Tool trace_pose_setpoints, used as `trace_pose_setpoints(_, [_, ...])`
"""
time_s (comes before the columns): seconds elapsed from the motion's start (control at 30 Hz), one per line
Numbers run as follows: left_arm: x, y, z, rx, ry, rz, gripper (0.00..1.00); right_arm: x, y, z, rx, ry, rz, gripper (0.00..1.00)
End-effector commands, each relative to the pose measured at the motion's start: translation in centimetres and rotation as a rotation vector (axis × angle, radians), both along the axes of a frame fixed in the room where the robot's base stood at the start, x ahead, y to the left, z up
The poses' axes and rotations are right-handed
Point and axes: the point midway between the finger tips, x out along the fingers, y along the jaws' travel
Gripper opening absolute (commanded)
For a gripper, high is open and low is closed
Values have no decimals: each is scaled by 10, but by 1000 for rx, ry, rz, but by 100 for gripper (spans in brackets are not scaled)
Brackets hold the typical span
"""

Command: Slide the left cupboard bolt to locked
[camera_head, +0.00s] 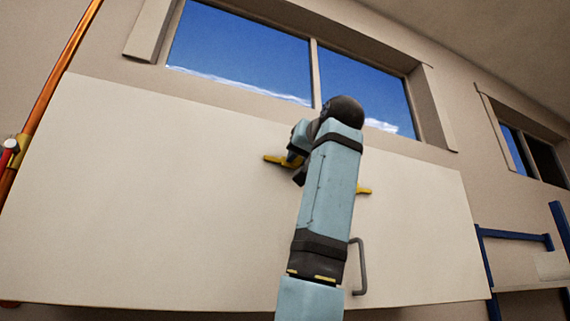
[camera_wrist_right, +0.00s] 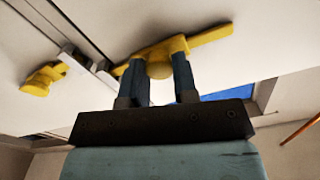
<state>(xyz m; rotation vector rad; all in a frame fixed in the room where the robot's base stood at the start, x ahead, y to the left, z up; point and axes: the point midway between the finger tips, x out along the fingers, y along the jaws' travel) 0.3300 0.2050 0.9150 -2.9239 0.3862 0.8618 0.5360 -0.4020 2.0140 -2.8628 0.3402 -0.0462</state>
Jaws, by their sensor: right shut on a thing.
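The left cupboard bolt (camera_head: 275,160) is a yellow bar on the pale cupboard front, and its middle is partly hidden by my right gripper in the head view. In the wrist view this yellow bolt (camera_wrist_right: 208,38) lies slanted, with a rounded knob between my fingers. My right gripper (camera_wrist_right: 159,65) is shut on that knob; in the head view the gripper (camera_head: 298,155) is seen from behind. A second yellow piece (camera_head: 364,190) shows right of my arm, and in the wrist view (camera_wrist_right: 43,80) it lies at left. My left gripper is not in view.
The wide pale cupboard front (camera_head: 150,210) has a grey handle (camera_head: 361,265) right of my forearm. Windows (camera_head: 240,55) are above it. An orange pipe (camera_head: 55,80) runs at the left, and a blue frame (camera_head: 515,236) stands at the right.

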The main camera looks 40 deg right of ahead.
Motion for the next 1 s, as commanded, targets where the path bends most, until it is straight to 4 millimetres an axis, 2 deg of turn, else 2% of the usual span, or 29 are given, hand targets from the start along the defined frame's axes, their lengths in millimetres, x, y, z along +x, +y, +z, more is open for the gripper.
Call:
trace_pose_setpoints(0.23, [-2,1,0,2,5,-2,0,0,-1,2,0,-1,0,0])
trace_pose_setpoints(0.27, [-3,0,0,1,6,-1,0,0,-1,2,0,-1,0,32])
trace_pose_setpoints(0.37, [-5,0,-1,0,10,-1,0,0,-1,2,0,-1,0,53])
trace_pose_setpoints(0.73, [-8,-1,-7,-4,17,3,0,-5,1,0,0,-1,1,53])
trace_pose_setpoints(0.87, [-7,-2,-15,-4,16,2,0,-24,5,-2,-1,-4,0,53])
trace_pose_setpoints(1.0, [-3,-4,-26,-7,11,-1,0,-55,13,-3,-1,-5,1,53])
